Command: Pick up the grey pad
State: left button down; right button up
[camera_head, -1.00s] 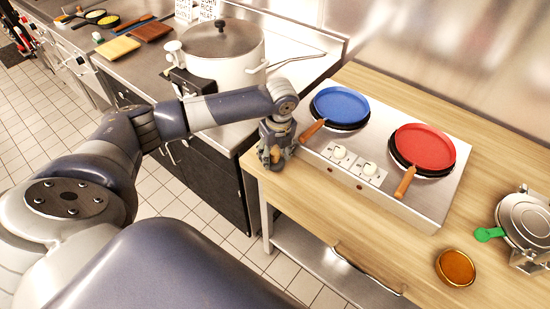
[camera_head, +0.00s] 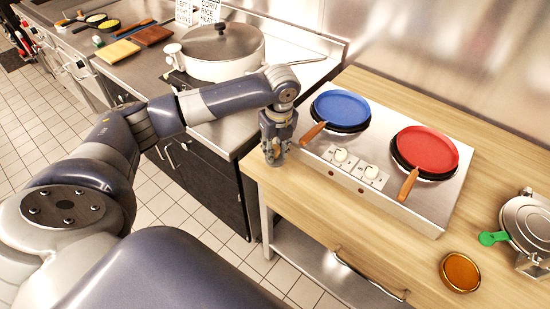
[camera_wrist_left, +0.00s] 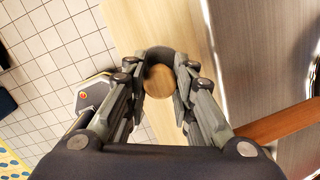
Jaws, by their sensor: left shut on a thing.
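My left gripper (camera_head: 276,152) points down at the left front corner of the wooden table, left of the hotplate. It also shows in the left wrist view (camera_wrist_left: 160,72), its fingers closed in around a dark grey curved piece, the grey pad (camera_wrist_left: 168,52), which bridges the fingertips. A round patch of wood colour shows between the fingers below it. The pad is too small to make out in the head view. I cannot tell how far it is above the table. My right gripper is not in view.
A steel hotplate (camera_head: 378,185) holds a blue pan (camera_head: 341,107) and a red pan (camera_head: 425,148); the blue pan's brown handle (camera_head: 312,134) is close to my gripper. A steel counter with a large pot (camera_head: 222,52) stands to the left. The table's front middle is clear.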

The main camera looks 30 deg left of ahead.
pick_arm(q)
jog(key=s+d+b, duration=0.1)
jog(key=s+d, duration=0.2)
jog(key=s, duration=0.4)
jog(key=s+d+r+b, duration=0.1)
jog(key=s+d+b, duration=0.1)
jog(key=s+d, duration=0.2)
jog(key=s, duration=0.3)
jog(key=shift+s+r, duration=0.2)
jog(key=shift+d, duration=0.1)
jog(key=c, duration=2.1)
grip_release()
jog(key=shift+c, duration=0.9)
